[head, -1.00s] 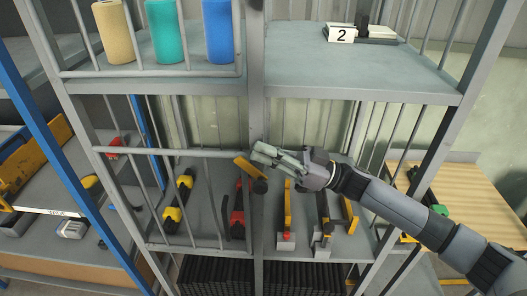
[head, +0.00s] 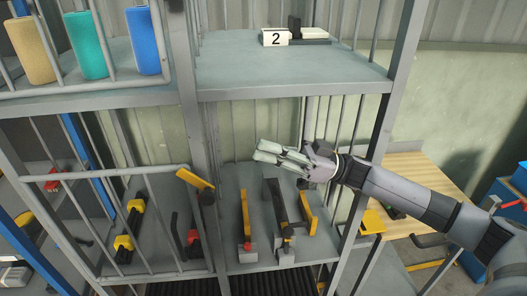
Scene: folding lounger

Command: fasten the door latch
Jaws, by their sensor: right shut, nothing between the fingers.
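The latch is a yellow bar (head: 194,180) with a dark knob (head: 207,197) at its lower right end. It sits beside the shelf's middle post, at the upper right corner of a grey barred door (head: 105,172). The bar is tilted, its left end higher, and overlaps the door's corner in the picture. I cannot tell whether it is engaged. My right gripper (head: 262,152) is to the right of the latch and apart from it, in front of the right-hand bay. Its fingers are together and empty. My left gripper is not in view.
Clamps and bar tools stand on the lower right shelf (head: 263,225). Yellow-and-black tools lie behind the barred door. Tan, teal and blue rolls (head: 88,45) stand on the upper left shelf. A sign "2" (head: 275,38) is on the upper right shelf. A wooden table (head: 420,190) stands at right.

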